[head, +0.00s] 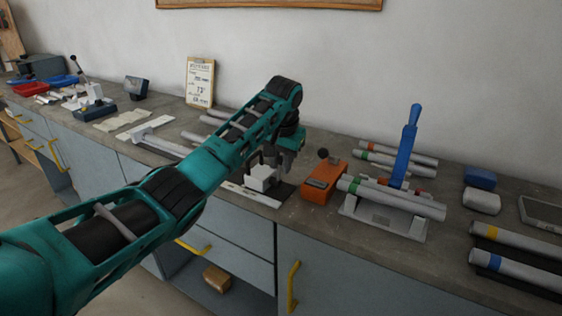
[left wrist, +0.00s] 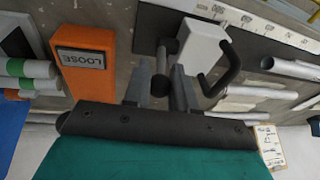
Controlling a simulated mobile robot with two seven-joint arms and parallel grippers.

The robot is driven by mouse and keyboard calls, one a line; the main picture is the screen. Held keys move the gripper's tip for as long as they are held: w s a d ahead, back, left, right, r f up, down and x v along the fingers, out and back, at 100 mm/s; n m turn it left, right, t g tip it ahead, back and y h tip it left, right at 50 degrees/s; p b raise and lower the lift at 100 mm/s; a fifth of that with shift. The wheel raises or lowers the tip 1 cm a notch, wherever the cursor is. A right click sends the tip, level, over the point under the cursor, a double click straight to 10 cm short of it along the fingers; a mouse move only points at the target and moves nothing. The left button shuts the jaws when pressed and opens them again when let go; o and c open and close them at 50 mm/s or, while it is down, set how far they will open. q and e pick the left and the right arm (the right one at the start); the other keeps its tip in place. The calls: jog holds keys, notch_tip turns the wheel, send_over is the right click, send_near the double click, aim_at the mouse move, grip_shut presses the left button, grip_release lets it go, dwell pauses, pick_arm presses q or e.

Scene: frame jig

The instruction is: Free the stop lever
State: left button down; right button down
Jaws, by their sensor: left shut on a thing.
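My left gripper (left wrist: 168,68) is shut on a small dark grey rod (left wrist: 167,50), which looks like the stop lever. The rod stands beside a white stop block (left wrist: 200,50) on a dark plate. A black bent handle (left wrist: 231,68) curves from the block's other side. In the head view, my left gripper (head: 287,154) reaches down just behind the white block (head: 262,177) and its fingers partly hide the lever. An orange box (left wrist: 84,62) labelled LOOSE is beside the plate; it also shows in the head view (head: 320,186). My right gripper is in neither view.
A numbered white scale strip (head: 250,195) runs along the bench's front edge. To the right, a grey cradle (head: 384,218) holds tubes near an upright blue lever (head: 407,142). Loose tubes (head: 515,247) lie at the far right. A clipboard (head: 200,82) leans on the wall.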

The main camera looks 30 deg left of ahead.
pick_arm(q)
jog(key=shift+f, duration=0.15)
jog(key=c, duration=1.2)
grip_release()
jog(key=shift+a, duration=0.1)
jog(key=shift+r, duration=0.2)
jog(key=v, duration=1.2)
jog(key=shift+r, duration=0.3)
jog(key=shift+s+f, duration=0.1)
